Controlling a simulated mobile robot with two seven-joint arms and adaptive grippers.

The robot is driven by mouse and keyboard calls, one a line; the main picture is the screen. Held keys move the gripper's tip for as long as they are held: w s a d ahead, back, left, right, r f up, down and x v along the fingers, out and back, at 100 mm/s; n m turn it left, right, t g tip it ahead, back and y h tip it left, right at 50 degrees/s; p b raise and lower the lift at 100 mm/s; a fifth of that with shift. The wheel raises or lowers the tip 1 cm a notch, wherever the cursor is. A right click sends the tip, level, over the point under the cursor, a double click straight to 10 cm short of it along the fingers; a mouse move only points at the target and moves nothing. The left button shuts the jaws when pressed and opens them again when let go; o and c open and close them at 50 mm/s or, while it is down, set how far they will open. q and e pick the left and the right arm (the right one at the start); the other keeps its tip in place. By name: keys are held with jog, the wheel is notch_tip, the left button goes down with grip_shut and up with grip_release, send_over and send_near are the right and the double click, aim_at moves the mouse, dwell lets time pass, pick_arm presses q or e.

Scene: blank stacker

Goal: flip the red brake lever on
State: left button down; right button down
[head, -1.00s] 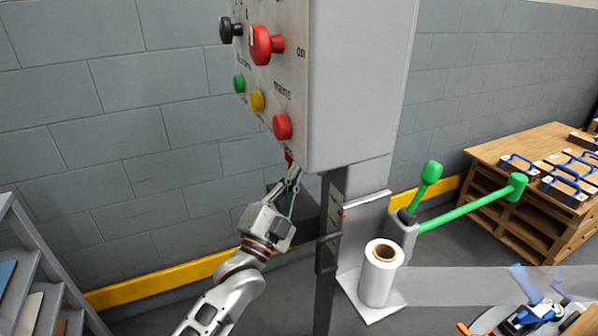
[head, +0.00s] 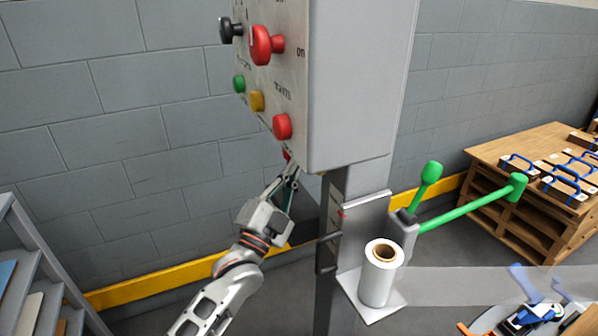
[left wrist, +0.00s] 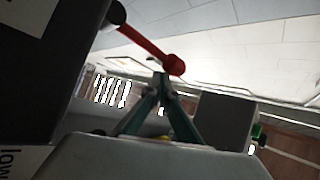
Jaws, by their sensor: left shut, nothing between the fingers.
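The red brake lever (left wrist: 146,43) shows in the left wrist view, slanting from a dark housing at the left to a round red knob (left wrist: 175,65). In the head view only a small red part (head: 287,154) shows below the control box. My left gripper (head: 291,172) is under the box's lower edge, its fingers together and empty. In the left wrist view its closed fingertips (left wrist: 160,78) are close beside the knob, below and left of it in the picture. I cannot tell whether they touch. My right gripper is not in view.
The grey control box (head: 355,90) carries a large red knob (head: 262,45) and several buttons above my gripper. A dark post (head: 329,260) stands close to its right. A film roll (head: 380,278) and green-handled levers (head: 470,205) are farther right. Grey shelving (head: 35,260) is at left.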

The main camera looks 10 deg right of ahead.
pick_arm(q)
jog(key=shift+w+a+r, duration=0.2)
jog(key=shift+w+r, duration=0.2)
jog(key=shift+w, duration=0.3)
jog(key=shift+w+a+r, duration=0.25)
jog(key=shift+w+r, duration=0.15)
jog(key=shift+w, duration=0.3)
jog(key=shift+w+a+r, duration=0.2)
jog(key=shift+w+r, duration=0.2)
jog(key=shift+w, duration=0.3)
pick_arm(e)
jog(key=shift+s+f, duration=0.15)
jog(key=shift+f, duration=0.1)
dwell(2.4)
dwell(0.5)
